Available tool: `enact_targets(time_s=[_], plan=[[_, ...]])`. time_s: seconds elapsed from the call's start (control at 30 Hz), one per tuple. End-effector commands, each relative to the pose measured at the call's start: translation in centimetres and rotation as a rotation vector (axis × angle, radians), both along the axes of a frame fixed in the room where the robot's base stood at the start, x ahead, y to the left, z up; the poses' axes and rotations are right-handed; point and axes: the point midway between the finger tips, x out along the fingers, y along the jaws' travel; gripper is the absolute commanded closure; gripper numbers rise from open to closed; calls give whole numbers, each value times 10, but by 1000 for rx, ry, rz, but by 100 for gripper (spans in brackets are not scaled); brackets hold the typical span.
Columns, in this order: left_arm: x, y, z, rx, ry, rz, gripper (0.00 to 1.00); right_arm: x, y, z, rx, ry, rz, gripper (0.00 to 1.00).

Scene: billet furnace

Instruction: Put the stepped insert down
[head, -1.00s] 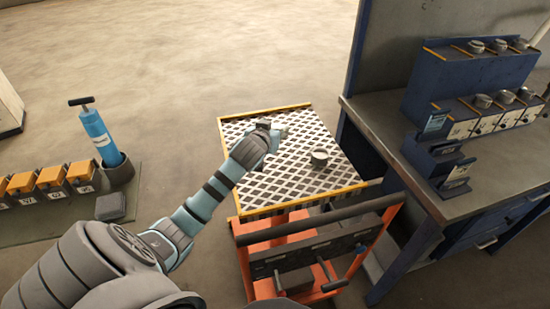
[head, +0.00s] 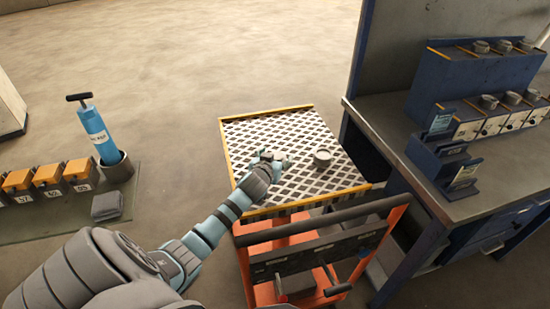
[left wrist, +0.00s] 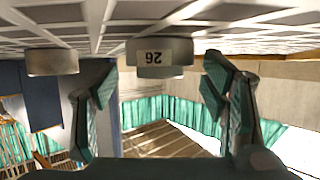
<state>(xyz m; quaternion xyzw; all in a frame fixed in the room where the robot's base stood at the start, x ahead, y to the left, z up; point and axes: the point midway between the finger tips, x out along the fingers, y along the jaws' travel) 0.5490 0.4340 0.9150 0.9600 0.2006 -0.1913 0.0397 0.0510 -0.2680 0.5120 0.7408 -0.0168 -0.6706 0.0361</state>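The stepped insert (left wrist: 160,54) is a short grey cylinder with a wide and a narrower part and a "26" label. In the left wrist view, which shows the scene upside down, it appears to rest on the grid top. My left gripper (head: 276,157) is low over the grid top in the head view. Its two fingers (left wrist: 160,82) are spread on either side of the insert, with a visible gap at each side. In the head view the gripper mostly hides this insert. My right gripper is not in view.
A second grey cylinder (head: 322,157) stands on the grid-topped cart (head: 290,127), to the gripper's right; it also shows in the left wrist view (left wrist: 52,62). The cart has a dark handle (head: 325,230) in front. A blue workbench (head: 400,130) stands at right. The grid's back is clear.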

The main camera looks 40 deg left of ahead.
Motion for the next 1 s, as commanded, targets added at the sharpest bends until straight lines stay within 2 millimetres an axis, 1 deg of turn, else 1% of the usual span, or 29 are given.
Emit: enact_targets(time_s=[0.3, 0.37, 0.47, 0.57, 0.8, 0.9, 1.0], plan=[[0, 0, 2, 0, 0, 0, 29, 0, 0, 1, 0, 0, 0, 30], [-3, -1, 3, 1, 0, 0, 29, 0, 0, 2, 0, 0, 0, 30], [-14, -6, 9, 1, 1, -2, 29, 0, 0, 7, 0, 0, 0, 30], [-32, -14, 18, 3, 0, -2, 29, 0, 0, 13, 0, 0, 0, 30], [-81, -35, 40, 1, 2, -2, 29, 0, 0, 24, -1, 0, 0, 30], [-95, -42, 45, 1, 0, 0, 29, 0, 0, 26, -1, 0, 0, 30], [-101, -44, 48, 0, -1, 0, 29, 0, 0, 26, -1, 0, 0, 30]])
